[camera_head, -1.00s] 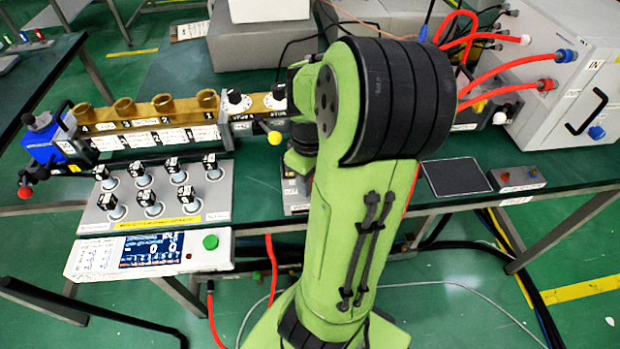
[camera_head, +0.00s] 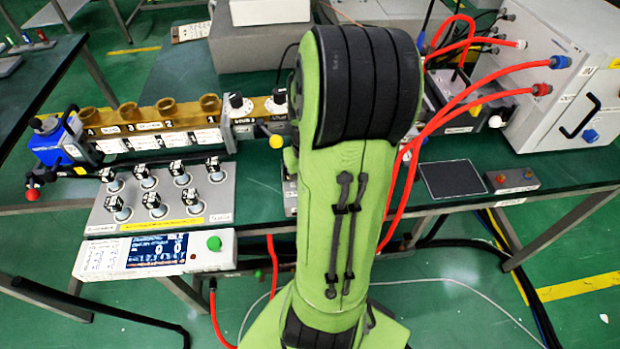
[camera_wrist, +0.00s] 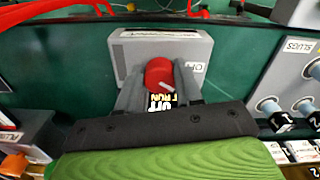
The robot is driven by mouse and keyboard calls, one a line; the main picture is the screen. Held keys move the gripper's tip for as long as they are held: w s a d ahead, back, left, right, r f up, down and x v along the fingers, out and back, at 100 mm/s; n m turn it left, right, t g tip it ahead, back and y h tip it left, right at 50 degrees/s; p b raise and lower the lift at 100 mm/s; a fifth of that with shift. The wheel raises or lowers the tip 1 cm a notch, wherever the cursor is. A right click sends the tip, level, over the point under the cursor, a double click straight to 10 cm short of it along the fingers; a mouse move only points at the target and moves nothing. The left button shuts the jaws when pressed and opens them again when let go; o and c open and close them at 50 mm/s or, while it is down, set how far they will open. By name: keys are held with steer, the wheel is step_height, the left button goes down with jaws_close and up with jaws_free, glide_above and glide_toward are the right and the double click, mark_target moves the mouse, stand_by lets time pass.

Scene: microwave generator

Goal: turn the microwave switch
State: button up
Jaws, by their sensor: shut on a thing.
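A red round knob (camera_wrist: 159,73) with a light mark on its face stands on a grey switch box (camera_wrist: 192,46) in the wrist view. The box has a white label reading OFF at its right; OFF and RUN lettering also shows below the knob. My gripper (camera_wrist: 160,90) is shut on the red knob, one grey finger on each side. In the head view my green arm hides the gripper and the knob.
A panel with several black-topped knobs (camera_head: 222,217) stands left of my arm, with a display unit (camera_head: 199,254) in front. Brass waveguide parts (camera_head: 165,120) lie behind. A black pad (camera_head: 453,180), red hoses (camera_head: 497,96) and a white cabinet (camera_head: 562,75) are at the right.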

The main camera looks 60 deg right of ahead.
steer(key=m+p, duration=0.1)
steer(key=m, duration=0.4)
steer(key=shift+w+r, duration=0.1)
steer(key=shift+d+m, duration=0.1)
steer(key=shift+m, duration=0.2)
stand_by(0.4)
steer(key=o, duration=0.8)
steer(key=shift+c, duration=0.2)
step_height(320, 180, up, 16)
steer(key=p, duration=0.6)
